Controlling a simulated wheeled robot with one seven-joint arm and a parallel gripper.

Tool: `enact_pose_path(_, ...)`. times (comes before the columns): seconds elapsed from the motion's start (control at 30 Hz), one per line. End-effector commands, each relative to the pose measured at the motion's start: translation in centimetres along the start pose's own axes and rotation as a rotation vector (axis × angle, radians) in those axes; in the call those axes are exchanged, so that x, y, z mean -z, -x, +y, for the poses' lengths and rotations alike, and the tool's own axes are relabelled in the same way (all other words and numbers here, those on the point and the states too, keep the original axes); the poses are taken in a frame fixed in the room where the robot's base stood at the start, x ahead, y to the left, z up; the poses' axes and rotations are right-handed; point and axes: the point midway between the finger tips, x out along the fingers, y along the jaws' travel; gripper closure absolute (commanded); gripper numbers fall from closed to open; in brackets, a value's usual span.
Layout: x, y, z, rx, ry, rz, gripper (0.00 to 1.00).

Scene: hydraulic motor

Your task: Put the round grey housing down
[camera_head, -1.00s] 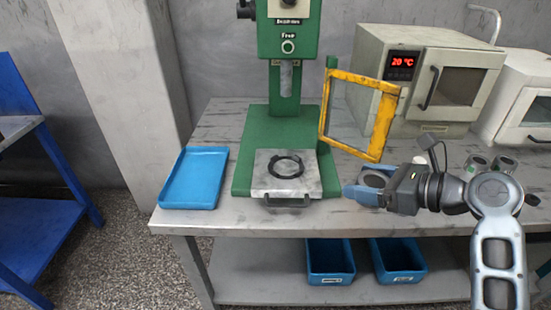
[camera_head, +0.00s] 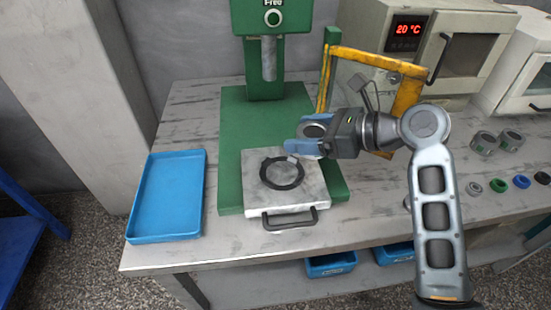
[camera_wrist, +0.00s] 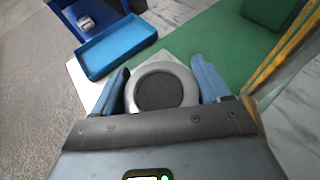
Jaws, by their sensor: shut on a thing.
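My gripper (camera_head: 303,142) is shut on the round grey housing (camera_head: 313,130), with its blue fingers on either side of it. In the wrist view the housing (camera_wrist: 161,88) is a light grey ring with a dark round middle, between the two fingers. My gripper holds it above the green press base, at the back right of the white plate (camera_head: 258,207). The plate has a black ring (camera_head: 282,184) on top and a dark handle at the front. The housing hides part of the plate in the wrist view.
A green press (camera_head: 232,130) stands behind the plate, its yellow-framed guard (camera_head: 405,98) swung open at right, close to my arm. An empty blue tray (camera_head: 166,200) lies at left. Grey cylinders (camera_head: 483,142) and small coloured rings (camera_head: 498,185) lie at right. An oven stands at the back.

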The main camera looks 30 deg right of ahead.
Motion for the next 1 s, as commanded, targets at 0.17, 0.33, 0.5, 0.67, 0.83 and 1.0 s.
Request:
enact_pose_path(0.17, 0.7, -3.9, 1.5, -0.003, 0.001, -0.001, 0.70)
enact_pose_path(0.33, 1.0, -6.0, 2.2, -0.001, 0.001, -0.001, 0.70)
enact_pose_path(0.5, 1.5, -6.7, 2.3, 0.002, 0.000, -0.001, 0.70)
enact_pose_path(0.67, 3.4, -7.4, 2.4, 0.001, -0.002, 0.001, 0.70)
enact_pose_path(0.83, 4.9, -8.0, 2.3, 0.001, 0.000, -0.001, 0.70)
enact_pose_path(1.0, 4.8, -8.0, 2.3, 0.002, 0.001, -0.002, 0.70)
